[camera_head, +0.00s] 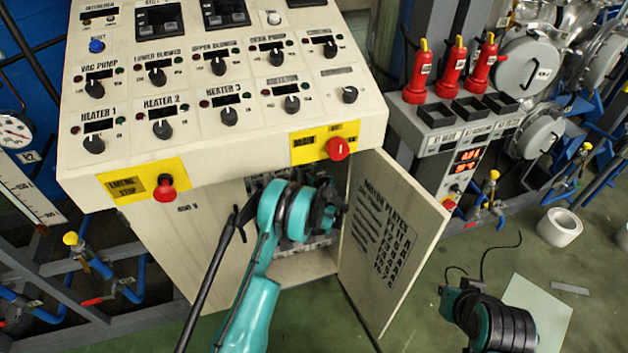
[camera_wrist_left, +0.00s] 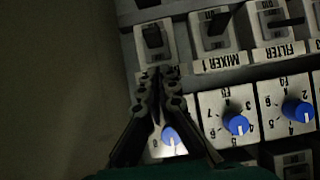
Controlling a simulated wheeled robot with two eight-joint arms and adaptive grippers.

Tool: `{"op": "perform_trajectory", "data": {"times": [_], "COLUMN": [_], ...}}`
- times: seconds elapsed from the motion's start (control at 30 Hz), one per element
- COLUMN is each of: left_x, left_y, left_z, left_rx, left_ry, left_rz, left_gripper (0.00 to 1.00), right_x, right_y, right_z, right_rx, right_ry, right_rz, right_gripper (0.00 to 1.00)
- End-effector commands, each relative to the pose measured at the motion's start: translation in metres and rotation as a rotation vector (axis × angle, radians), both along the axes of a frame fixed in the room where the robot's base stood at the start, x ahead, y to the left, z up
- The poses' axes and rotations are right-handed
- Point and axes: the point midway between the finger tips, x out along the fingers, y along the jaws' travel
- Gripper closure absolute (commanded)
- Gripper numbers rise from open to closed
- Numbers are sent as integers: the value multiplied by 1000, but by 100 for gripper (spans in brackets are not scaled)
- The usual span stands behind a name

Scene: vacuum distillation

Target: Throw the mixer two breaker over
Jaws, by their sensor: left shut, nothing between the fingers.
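My left gripper (camera_head: 325,212) reaches into the open compartment under the control panel. In the left wrist view its fingers (camera_wrist_left: 157,74) are shut and empty, with the tips just below the leftmost breaker (camera_wrist_left: 153,38). Whether they touch it I cannot tell. That breaker's label is hidden behind the fingers, so I cannot read whether it is mixer two. To its right are the breaker labelled MIXER 1 (camera_wrist_left: 213,22) and the one labelled FILTER (camera_wrist_left: 275,18), both seen upside down. My right arm (camera_head: 495,325) is at the bottom right; its fingers cannot be made out.
The compartment's door (camera_head: 390,240) stands open to the right of my left arm. Blue knobs (camera_wrist_left: 236,124) sit below the breakers. A dark bare surface (camera_wrist_left: 60,90) fills the left of the wrist view.

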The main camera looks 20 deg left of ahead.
Motion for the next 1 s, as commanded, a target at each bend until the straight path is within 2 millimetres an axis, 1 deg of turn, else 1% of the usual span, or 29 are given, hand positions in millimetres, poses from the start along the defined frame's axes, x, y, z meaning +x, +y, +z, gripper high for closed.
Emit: {"op": "perform_trajectory", "data": {"times": [0.03,0.1,0.3,0.4,0.6,1.0], "left_x": [-12,-26,-59,-68,-76,-76], "left_y": [-13,-22,-43,-50,-55,-55], "left_z": [2,2,2,1,0,0], "left_rx": [-1,-1,-1,-1,0,-1], "left_ry": [2,2,0,1,1,1], "left_rz": [-7,-7,-7,-6,-4,-4], "left_gripper": [100,100,100,100,100,100], "right_x": [0,0,0,0,0,0], "right_y": [0,0,0,0,0,0], "right_z": [8,12,22,24,25,25], "right_rx": [0,0,0,0,0,0], "right_ry": [0,0,0,0,0,0], "right_rz": [0,0,0,0,0,0], "right_gripper": [100,100,100,100,100,100]}}
